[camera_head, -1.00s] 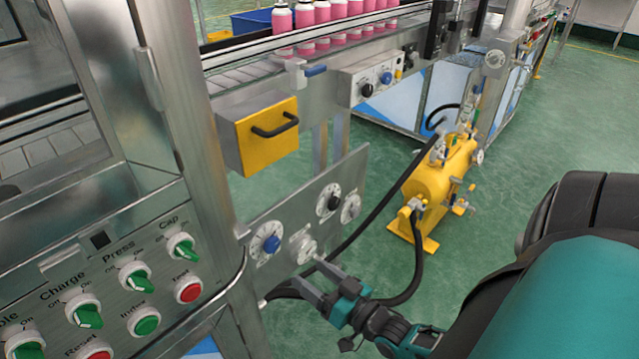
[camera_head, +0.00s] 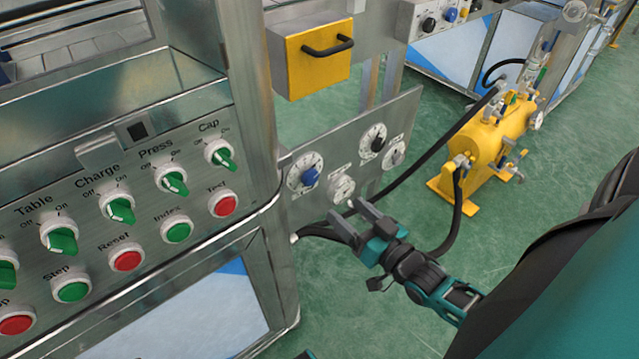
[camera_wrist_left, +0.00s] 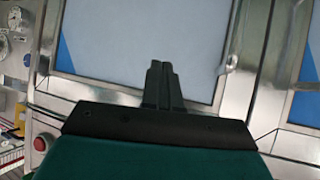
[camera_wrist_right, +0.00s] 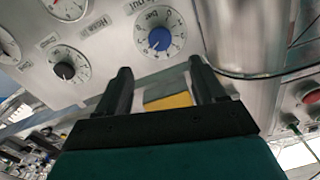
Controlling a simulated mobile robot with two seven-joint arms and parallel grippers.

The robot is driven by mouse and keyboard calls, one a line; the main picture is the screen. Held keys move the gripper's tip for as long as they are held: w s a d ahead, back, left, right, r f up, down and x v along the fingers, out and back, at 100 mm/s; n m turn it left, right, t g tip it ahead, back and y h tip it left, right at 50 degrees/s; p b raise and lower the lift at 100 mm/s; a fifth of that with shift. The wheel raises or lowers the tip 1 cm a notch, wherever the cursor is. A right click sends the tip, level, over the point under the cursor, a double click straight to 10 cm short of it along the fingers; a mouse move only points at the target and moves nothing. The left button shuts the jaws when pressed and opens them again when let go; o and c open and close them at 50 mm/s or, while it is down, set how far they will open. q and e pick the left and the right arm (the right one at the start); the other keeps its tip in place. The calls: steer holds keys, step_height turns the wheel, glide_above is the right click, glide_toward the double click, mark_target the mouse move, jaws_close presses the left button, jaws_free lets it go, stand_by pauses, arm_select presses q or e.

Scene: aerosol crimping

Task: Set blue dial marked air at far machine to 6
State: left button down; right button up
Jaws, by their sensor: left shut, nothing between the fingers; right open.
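A blue dial (camera_head: 310,177) with a white scale plate sits on the steel panel (camera_head: 340,150) beside the machine frame. It also shows in the right wrist view (camera_wrist_right: 159,39), its scale marked "bar". A second, smaller blue dial (camera_head: 450,15) is on a control box further back; its marking is unreadable. My right gripper (camera_head: 348,213) is open and empty, below and right of the panel's blue dial, apart from it. In the right wrist view the open fingers (camera_wrist_right: 160,68) point toward that dial. My left gripper (camera_wrist_left: 160,66) is shut and empty, facing a pale cabinet panel.
A black dial (camera_head: 374,138) and gauges (camera_head: 341,188) share the panel. A button console (camera_head: 150,215) stands at the left, and a yellow box (camera_head: 318,57) juts out above. A yellow pump (camera_head: 490,140) with black hoses stands at the right. Green floor lies open around it.

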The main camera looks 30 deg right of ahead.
mark_target(312, 179)
steer(key=w, duration=0.3)
steer(key=w+b, duration=0.1)
steer(key=w, duration=0.2)
steer(key=w+b, duration=0.1)
steer(key=w, duration=0.2)
steer(key=shift+w+a+f, duration=0.1)
steer(key=shift+w+a, duration=0.25)
steer(key=shift+a, duration=0.05)
arm_select(q)
steer(key=shift+w+d+f+b, duration=0.25)
steer(key=shift+d+f+b, duration=0.05)
steer(key=shift+d+f, duration=0.2)
arm_select(e)
steer(key=shift+w, duration=0.6)
steer(key=shift+c, duration=0.2)
steer(key=c, duration=1)
steer(key=shift+r+p, duration=0.2)
steer(key=shift+p, duration=0.4)
steer(key=shift+f+m, duration=0.15)
steer(key=shift+m, duration=0.15)
arm_select(q)
steer(key=shift+a+r, duration=0.2)
steer(key=shift+a, duration=0.05)
arm_select(e)
steer(key=o, duration=1)
steer(key=shift+o, duration=0.2)
